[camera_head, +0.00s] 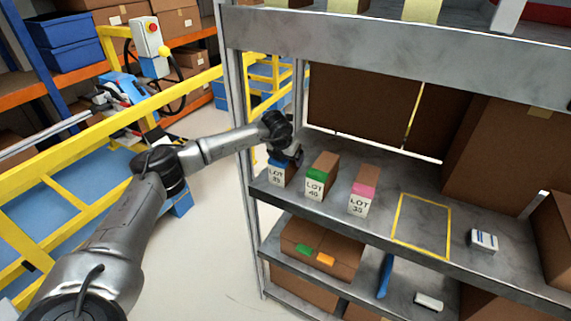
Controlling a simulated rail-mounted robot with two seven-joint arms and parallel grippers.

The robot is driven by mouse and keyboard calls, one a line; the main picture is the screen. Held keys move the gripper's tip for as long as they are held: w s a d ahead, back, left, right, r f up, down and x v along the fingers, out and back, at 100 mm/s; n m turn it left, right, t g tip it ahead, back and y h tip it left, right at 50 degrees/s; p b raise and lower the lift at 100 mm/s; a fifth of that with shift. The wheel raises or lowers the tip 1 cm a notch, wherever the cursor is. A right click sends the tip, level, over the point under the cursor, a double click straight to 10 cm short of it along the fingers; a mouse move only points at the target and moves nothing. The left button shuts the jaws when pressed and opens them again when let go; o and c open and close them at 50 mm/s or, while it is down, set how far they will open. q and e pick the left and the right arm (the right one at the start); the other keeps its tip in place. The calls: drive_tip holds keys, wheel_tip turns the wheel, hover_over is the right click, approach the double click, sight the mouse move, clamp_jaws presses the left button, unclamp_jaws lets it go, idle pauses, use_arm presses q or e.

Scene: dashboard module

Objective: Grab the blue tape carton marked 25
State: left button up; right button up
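The blue-tape carton (277,174) stands upright at the left end of the middle shelf, with a white LOT label facing me; its number is too small to read surely. My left arm reaches in from the left. My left gripper (289,155) is at the top and back of this carton and hides part of it. The fingers are dark and partly hidden, so I cannot tell whether they are open or shut, or touch the carton. My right gripper is not in view.
A green-tape carton (320,176) and a pink-tape carton (362,194) stand to the right on the shelf (385,185). A yellow outlined area (422,226) is empty. A small white-and-blue box (484,240) lies further right. A metal post (240,120) stands left.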

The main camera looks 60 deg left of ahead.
use_arm(q)
drive_tip(key=shift+c, duration=0.3)
drive_tip(key=c, duration=1.2)
drive_tip(key=shift+r, duration=0.1)
